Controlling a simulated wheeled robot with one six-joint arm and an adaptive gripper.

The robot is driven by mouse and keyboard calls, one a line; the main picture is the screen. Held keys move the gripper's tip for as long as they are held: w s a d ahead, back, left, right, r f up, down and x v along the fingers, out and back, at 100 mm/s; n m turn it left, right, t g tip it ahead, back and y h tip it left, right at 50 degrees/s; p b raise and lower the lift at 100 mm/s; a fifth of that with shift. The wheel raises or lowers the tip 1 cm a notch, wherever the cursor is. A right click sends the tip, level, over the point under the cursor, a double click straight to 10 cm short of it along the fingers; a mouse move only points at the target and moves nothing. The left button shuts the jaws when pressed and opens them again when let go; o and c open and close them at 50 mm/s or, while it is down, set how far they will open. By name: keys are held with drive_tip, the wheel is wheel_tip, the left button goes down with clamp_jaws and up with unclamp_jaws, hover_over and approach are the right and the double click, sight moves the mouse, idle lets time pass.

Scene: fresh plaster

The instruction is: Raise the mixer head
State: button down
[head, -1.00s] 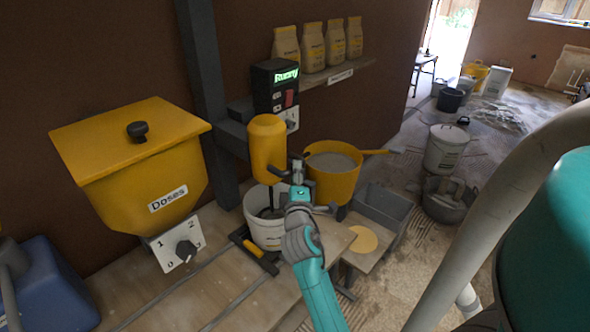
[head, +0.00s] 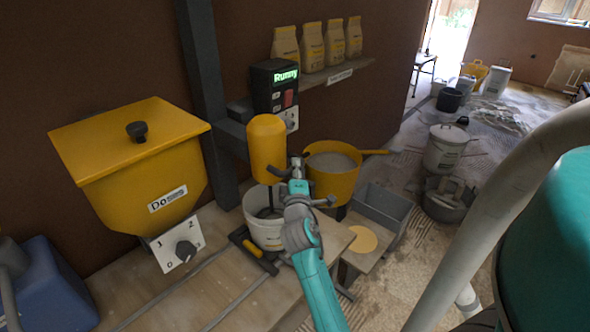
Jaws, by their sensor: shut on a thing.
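The yellow mixer head (head: 267,147) is mounted on a dark upright column (head: 207,100) by the wall. Its shaft reaches down into a white bucket (head: 259,222) below it. A dark handle (head: 281,171) sticks out at the lower part of the head. My gripper (head: 296,165) is at the head's right side, shut on a dark part there that looks like the end of a handle; its fingers partly hide it. The control box (head: 274,88) above the head reads "Runny".
A yellow hopper (head: 140,155) with a dial (head: 186,250) stands left. A yellow tub (head: 333,172) of grey mix sits close right of my gripper. Paper bags (head: 311,46) line a wall shelf. A grey trough (head: 383,206) is right. The front bench (head: 190,290) is partly clear.

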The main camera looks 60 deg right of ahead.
wheel_tip(320, 180, up, 19)
idle(0.4)
drive_tip(key=shift+r, duration=0.15)
drive_tip(key=c, duration=1)
unclamp_jaws()
drive_tip(key=shift+a+f, duration=0.1)
drive_tip(key=shift+f, duration=0.1)
drive_tip(key=v, duration=0.7)
drive_tip(key=shift+s+a, duration=0.1)
